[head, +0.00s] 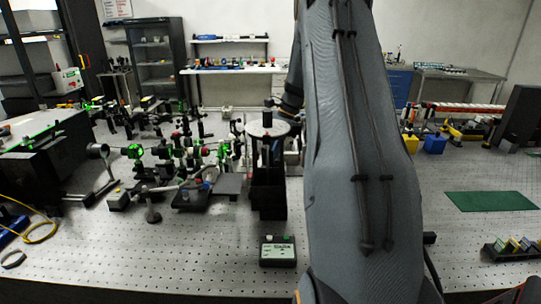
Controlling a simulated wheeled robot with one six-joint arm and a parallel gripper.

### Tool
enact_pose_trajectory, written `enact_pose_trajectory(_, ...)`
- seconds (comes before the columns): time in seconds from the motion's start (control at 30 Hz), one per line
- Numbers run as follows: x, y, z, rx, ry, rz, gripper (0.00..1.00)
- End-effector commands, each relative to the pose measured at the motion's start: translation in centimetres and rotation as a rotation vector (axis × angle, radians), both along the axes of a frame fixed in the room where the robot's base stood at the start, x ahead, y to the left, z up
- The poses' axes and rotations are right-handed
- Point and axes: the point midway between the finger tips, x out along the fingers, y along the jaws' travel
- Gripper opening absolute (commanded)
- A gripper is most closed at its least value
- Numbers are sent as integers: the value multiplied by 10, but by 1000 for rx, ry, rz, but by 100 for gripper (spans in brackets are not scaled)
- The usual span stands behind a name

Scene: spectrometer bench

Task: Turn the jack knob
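No jack knob can be made out for certain. A dark upright stand (268,190) with a round light plate (266,128) near its top stands at the middle of the bench, just left of my arm. I cannot tell whether it is the jack. My arm fills the picture right of the middle and hides the bench behind it. A dark lower part of my arm shows just above and right of the round plate. My gripper's fingers cannot be seen.
A small control box (278,251) sits on the perforated bench (190,265) in front of the stand. Crowded optics with green glints (135,151) fill the left side. A green mat (492,201) and a small rack (515,248) lie at right. The front left bench is mostly clear.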

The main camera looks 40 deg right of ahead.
Motion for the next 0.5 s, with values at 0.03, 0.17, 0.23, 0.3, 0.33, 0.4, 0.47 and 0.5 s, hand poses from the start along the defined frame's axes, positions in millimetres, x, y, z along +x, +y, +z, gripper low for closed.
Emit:
enact_pose_trajectory(0.03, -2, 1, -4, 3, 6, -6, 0)
enact_pose_trajectory(0.17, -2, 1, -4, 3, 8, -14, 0)
enact_pose_trajectory(0.23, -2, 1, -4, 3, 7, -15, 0)
enact_pose_trajectory(0.3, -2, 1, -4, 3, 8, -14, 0)
enact_pose_trajectory(0.33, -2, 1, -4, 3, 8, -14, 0)
enact_pose_trajectory(0.4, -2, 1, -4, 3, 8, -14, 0)
enact_pose_trajectory(0.47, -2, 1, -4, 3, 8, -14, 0)
enact_pose_trajectory(0.5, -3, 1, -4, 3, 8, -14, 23)
